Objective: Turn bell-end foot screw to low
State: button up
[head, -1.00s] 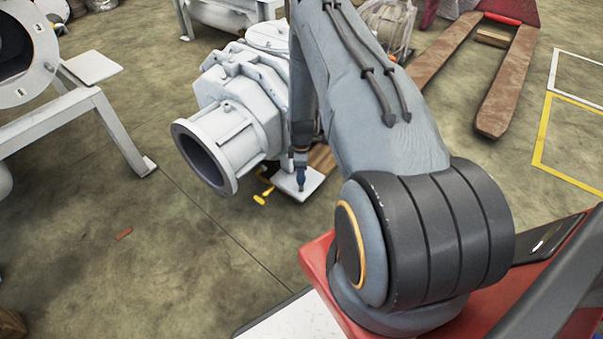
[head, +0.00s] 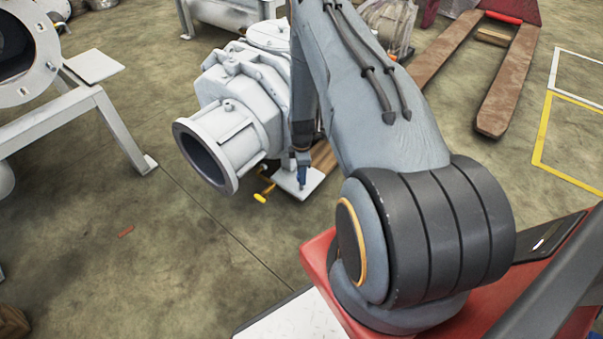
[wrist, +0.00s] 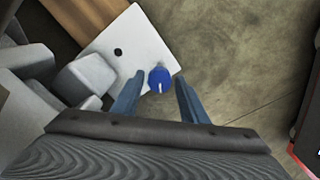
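A blue round knob with a white mark, which I take as the foot screw (wrist: 160,78), stands near the edge of a white foot plate (wrist: 143,45) in the wrist view. The white mark points toward the bottom of that view. My gripper (wrist: 161,80) has its two blue fingers on either side of the knob, with a visible gap on each side. In the head view my gripper (head: 302,178) is low over the foot plate (head: 309,186), beside the grey pump with its round bell end (head: 205,156). The screw is not distinguishable there.
The plate has a dark hole (wrist: 118,52). A yellow handle (head: 261,196) sits close left of the plate. Grey pump parts (wrist: 85,75) crowd the left of the wrist view. The floor right of the plate is clear. A pallet jack (head: 508,90) stands behind.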

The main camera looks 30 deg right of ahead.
jog(key=shift+o, duration=0.7)
notch_tip(320, 180, up, 8)
jog(key=shift+f+p, duration=0.1)
jog(key=shift+p, duration=0.95)
